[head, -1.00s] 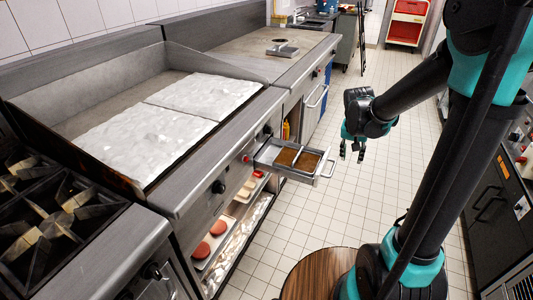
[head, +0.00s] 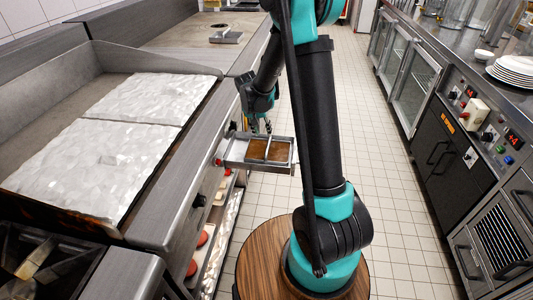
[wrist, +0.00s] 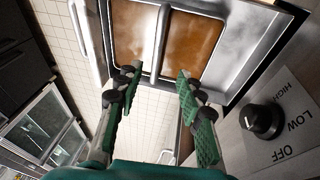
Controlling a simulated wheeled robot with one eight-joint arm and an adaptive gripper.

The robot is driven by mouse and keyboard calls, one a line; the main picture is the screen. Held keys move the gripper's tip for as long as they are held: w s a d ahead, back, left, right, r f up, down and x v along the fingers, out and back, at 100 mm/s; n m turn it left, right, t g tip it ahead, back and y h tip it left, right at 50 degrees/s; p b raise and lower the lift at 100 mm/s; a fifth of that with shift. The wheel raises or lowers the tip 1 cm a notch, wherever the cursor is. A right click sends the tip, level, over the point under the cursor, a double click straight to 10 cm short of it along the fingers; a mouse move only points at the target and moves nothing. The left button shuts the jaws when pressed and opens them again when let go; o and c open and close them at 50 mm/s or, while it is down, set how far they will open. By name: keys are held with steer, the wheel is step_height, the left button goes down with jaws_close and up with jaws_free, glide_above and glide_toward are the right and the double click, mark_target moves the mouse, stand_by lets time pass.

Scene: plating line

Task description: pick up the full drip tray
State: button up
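The drip tray (head: 234,160) is a shallow metal pan pulled out from the front of the griddle. Brown liquid (wrist: 195,45) fills two compartments split by a metal divider (wrist: 162,40). In the wrist view the tray's bare metal (wrist: 232,58) shows on the right. My gripper (head: 260,127) is at the tray's far side in the head view, partly hidden by my arm. In the wrist view my gripper (wrist: 159,72) is open and empty, its two green fingers apart at the tray's near edge. I cannot tell whether they touch it.
A control knob (wrist: 262,121) on the griddle front is close to the right finger. The griddle (head: 110,150) has foil-like sheets on top. Shelves with red items (head: 202,238) are below. A counter with plates (head: 514,68) stands right; the tiled aisle (head: 400,215) is clear.

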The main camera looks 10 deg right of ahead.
mark_target(268, 145)
steer(key=x, duration=1.1)
steer(key=shift+w+d+f, duration=0.1)
steer(key=shift+d, duration=0.25)
jaws_close()
